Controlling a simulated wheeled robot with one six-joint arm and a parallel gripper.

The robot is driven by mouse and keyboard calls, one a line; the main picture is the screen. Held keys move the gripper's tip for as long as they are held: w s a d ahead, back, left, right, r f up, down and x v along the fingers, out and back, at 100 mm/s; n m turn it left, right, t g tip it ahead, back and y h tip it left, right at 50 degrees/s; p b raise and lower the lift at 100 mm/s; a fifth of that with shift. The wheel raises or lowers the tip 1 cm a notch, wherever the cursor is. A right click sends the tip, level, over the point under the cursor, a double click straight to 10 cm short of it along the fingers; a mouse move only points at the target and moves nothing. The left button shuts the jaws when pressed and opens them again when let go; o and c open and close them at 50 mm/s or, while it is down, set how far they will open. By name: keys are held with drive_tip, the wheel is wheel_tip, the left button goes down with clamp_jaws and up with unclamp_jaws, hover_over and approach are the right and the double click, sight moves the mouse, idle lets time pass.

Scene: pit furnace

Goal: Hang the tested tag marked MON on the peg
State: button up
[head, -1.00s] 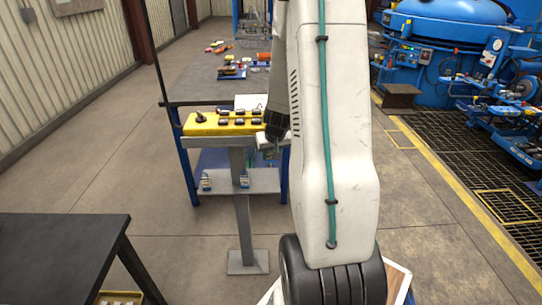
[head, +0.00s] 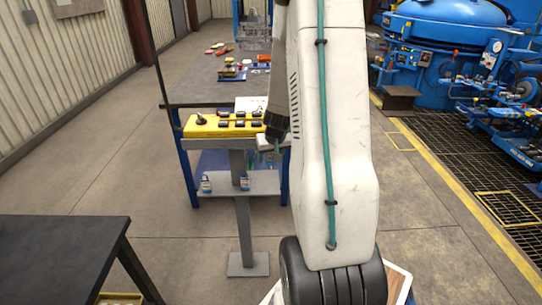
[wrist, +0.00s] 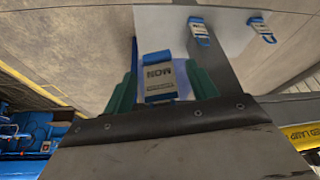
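The tag marked MON (wrist: 158,78) has a white label with blue bands at its top and bottom. In the wrist view it shows between the two green fingers of my gripper (wrist: 160,88), with a narrow gap on each side. My gripper also shows in the head view (head: 268,152), in front of the yellow box and above a grey shelf (head: 262,184). Its fingers look apart. I cannot make out the peg for certain.
A yellow box (head: 190,130) with several black switches sits on a post above the shelf. Behind it is a grey workbench (head: 190,85) with small coloured items. A dark table (head: 60,245) stands at the lower left. Open floor lies between.

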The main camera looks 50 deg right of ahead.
drive_tip(key=shift+r, duration=0.1)
drive_tip(key=v, duration=0.7)
drive_tip(key=shift+s+r, duration=0.2)
drive_tip(key=shift+r, duration=0.05)
drive_tip(key=shift+a, duration=0.15)
drive_tip(key=s+a+r+n+y, duration=0.1)
drive_tip(key=s+a+r, duration=0.4)
drive_tip(key=a, duration=0.6)
drive_tip(key=s+a+r+n+g, duration=0.1)
drive_tip(key=s+a+r+n, duration=0.2)
drive_tip(key=a, duration=0.9)
drive_tip(key=s+a+r+n+g+y, duration=0.1)
drive_tip(key=s+a+r+n, duration=0.2)
drive_tip(key=s+a+r, duration=0.5)
drive_tip(key=s+a, duration=0.2)
drive_tip(key=a, duration=0.1)
drive_tip(key=shift+a+y, duration=0.2)
drive_tip(key=shift+y, duration=0.1)
drive_tip(key=shift+s+r, duration=0.1)
